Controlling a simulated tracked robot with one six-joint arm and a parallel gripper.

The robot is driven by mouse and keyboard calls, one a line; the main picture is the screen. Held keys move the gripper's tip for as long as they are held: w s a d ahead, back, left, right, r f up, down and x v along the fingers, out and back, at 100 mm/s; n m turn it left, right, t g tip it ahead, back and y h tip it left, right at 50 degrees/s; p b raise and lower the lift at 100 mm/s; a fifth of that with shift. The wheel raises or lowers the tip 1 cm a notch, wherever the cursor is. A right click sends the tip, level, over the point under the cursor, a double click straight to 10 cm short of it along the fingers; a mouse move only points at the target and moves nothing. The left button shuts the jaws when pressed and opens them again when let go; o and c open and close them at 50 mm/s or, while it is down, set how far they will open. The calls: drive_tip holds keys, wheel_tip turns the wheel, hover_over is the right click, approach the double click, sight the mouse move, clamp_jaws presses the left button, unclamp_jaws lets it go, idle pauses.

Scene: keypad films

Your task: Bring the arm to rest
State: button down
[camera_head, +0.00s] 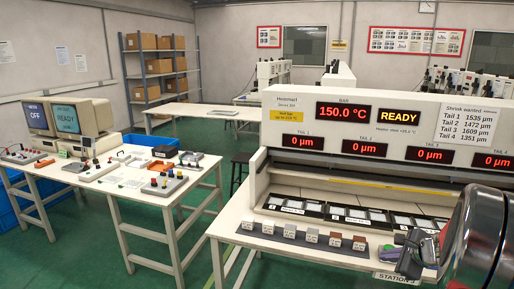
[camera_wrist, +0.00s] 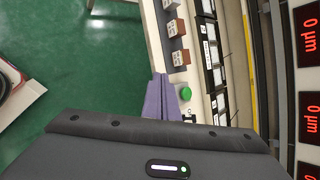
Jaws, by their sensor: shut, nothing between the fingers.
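My gripper (camera_head: 410,250) is at the lower right in the head view, low over the front right of the white machine bench (camera_head: 225,232). In the wrist view its purple fingers (camera_wrist: 163,85) are pressed together with nothing between them. They point toward the bench's front edge, beside a green button (camera_wrist: 186,93). Whether they touch the bench cannot be told. My arm covers the machine's right front part in the head view.
The heating machine (camera_head: 300,105) shows 150.0 °C, READY and 0 µm on its tail displays. Several small labelled blocks (camera_head: 312,235) line the bench front, before framed film pads (camera_head: 335,213). A table with instruments (camera_head: 115,182) stands left; green floor (camera_head: 110,250) lies between.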

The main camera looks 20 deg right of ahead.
drive_tip(key=s+a+r+n+g, duration=0.1)
drive_tip(key=s+a+r+n, duration=0.2)
drive_tip(key=a+n, duration=0.6)
drive_tip(key=s+a+r+n+g, duration=0.1)
drive_tip(key=s+a+r+n, duration=0.3)
drive_tip(key=a, duration=1.5)
drive_tip(key=s+a+r+n+g+y, duration=0.1)
drive_tip(key=s+a+r+n, duration=0.3)
drive_tip(key=s+a+n, duration=0.5)
drive_tip(key=a+n, duration=0.5)
drive_tip(key=shift+a+r, duration=0.15)
drive_tip(key=shift+a, duration=0.15)
drive_tip(key=c, duration=2.4)
unclamp_jaws()
drive_tip(key=shift+c, duration=0.2)
